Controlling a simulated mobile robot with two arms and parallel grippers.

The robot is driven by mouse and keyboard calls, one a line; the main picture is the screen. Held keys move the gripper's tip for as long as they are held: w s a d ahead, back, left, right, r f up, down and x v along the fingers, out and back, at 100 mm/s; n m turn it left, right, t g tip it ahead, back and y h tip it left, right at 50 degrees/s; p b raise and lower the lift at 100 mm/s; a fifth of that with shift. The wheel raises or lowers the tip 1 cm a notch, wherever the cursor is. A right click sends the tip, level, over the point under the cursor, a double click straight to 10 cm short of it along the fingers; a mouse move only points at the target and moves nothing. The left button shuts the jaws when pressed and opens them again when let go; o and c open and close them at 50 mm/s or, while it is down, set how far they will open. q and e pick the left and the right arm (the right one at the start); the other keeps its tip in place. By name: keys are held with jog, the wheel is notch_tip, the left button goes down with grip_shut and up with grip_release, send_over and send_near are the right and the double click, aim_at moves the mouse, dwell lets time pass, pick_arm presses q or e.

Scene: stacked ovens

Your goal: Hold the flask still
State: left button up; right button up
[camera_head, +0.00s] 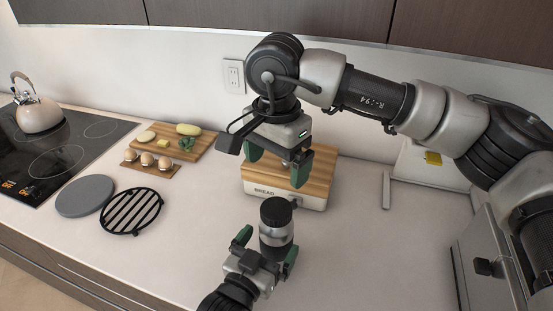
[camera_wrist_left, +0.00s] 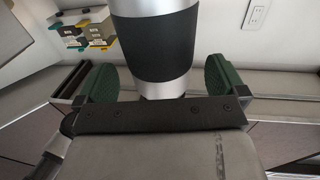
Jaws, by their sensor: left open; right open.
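The flask (camera_head: 276,222) stands upright on the counter, with a black lid, a silvery upper band and a dark sleeve. My left gripper (camera_head: 266,248) is open low beside it, with its green fingers on either side of the flask. In the left wrist view the flask (camera_wrist_left: 155,42) is between the two open fingers (camera_wrist_left: 157,80), with gaps on both sides. Its top is cut off there. My right gripper (camera_head: 278,164) is open and points down above the flask's far side, in front of the bread box. I see nothing in it.
The bread box (camera_head: 258,190) with a wooden lid stands behind the flask. To the left are a black trivet (camera_head: 131,211), a grey round plate (camera_head: 85,196), an egg holder (camera_head: 150,168), a cutting board with vegetables (camera_head: 170,146) and a kettle (camera_head: 38,113) on the hob. The counter right of the flask is clear.

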jog(key=shift+f+b, duration=0.6)
jog(key=shift+f, duration=0.2)
pick_arm(q)
jog(key=v, duration=0.7)
jog(key=shift+s, duration=0.15)
